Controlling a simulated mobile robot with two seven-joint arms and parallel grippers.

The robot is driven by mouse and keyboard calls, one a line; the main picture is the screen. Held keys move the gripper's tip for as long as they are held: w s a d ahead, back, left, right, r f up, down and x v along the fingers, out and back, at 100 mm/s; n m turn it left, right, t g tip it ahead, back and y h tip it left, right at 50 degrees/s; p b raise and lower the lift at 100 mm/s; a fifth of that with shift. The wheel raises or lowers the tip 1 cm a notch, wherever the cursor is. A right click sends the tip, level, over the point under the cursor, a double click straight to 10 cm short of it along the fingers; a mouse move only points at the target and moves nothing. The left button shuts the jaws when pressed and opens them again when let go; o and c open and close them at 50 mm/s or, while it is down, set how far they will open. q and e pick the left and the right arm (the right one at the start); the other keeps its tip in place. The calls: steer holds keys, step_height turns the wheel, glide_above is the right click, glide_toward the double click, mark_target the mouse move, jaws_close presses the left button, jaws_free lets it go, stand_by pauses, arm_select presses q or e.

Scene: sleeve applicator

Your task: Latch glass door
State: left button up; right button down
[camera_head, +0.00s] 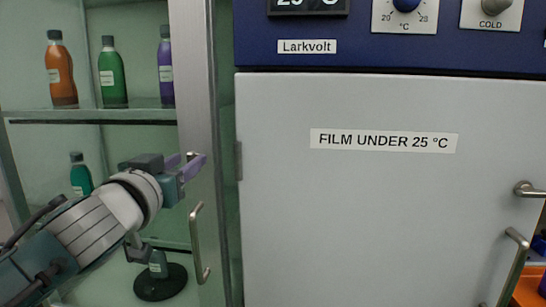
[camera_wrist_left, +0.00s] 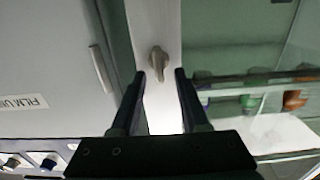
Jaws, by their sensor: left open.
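The glass door's grey metal frame (camera_head: 197,60) runs upright beside the white cabinet. A bar handle (camera_head: 195,240) shows on it below my left gripper (camera_head: 190,165). A small metal turn latch (camera_wrist_left: 157,58) shows on the grey frame in the left wrist view. My left gripper is open there, with one finger to each side of the latch in the picture. The fingertips are near the latch; I cannot tell whether they touch it. In the head view the gripper largely hides the latch. My right gripper is not in view.
The white cabinet door (camera_head: 370,220) fills the right side, labelled FILM UNDER 25 °C. Orange (camera_head: 60,70), green (camera_head: 112,75) and purple (camera_head: 166,70) bottles stand on a shelf behind the glass.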

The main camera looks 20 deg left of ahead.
arm_select(q)
steer(key=shift+w+a, duration=0.1)
steer(key=shift+w, duration=0.4)
jaws_close()
stand_by(0.3)
